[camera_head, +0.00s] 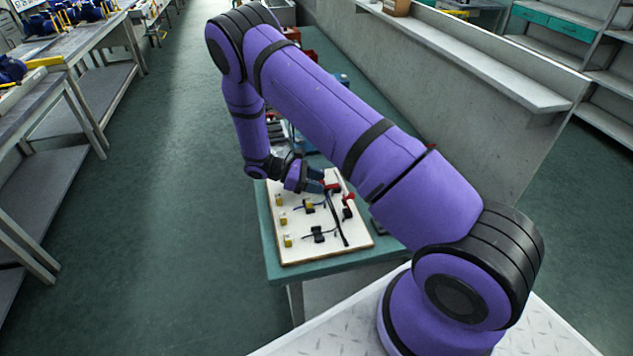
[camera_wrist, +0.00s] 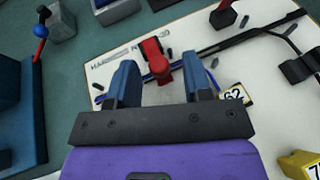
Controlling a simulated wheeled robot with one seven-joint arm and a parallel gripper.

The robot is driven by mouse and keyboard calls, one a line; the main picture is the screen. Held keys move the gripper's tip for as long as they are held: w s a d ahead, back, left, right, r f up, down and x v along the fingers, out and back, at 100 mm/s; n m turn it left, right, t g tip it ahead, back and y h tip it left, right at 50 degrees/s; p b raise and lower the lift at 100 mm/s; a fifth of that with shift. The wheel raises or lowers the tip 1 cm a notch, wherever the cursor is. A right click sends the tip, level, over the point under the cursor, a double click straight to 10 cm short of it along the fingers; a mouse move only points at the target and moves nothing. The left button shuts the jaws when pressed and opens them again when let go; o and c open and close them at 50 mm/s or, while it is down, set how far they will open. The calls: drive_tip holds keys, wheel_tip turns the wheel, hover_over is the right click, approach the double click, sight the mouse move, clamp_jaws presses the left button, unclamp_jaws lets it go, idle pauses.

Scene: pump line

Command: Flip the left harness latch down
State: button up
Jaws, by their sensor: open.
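A red latch (camera_wrist: 152,48) with a rounded end sits on the white harness board (camera_wrist: 105,72), between my fingers in the wrist view. Its rounded end seems to point up toward the camera. My gripper (camera_wrist: 162,68) is open, with one blue finger on each side of this latch; I cannot tell whether they touch it. A second red latch (camera_wrist: 222,14) is farther off, outside the fingers. In the head view, my gripper (camera_head: 323,184) is over the far part of the board (camera_head: 282,247), near a red latch (camera_head: 333,187). Another red latch (camera_head: 348,198) is nearer.
The board lies on a teal table (camera_head: 335,262). It carries black cables (camera_head: 338,226), black clips (camera_head: 318,235) and yellow blocks (camera_head: 288,241). A low wall (camera_head: 480,130) runs along the right.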

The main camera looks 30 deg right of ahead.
drive_tip(key=v, duration=1)
drive_tip(key=shift+w+a+r, duration=0.1)
drive_tip(key=shift+w+a, duration=0.05)
drive_tip(key=shift+a, duration=0.15)
drive_tip(key=shift+w+r, duration=0.1)
drive_tip(key=shift+r, duration=0.05)
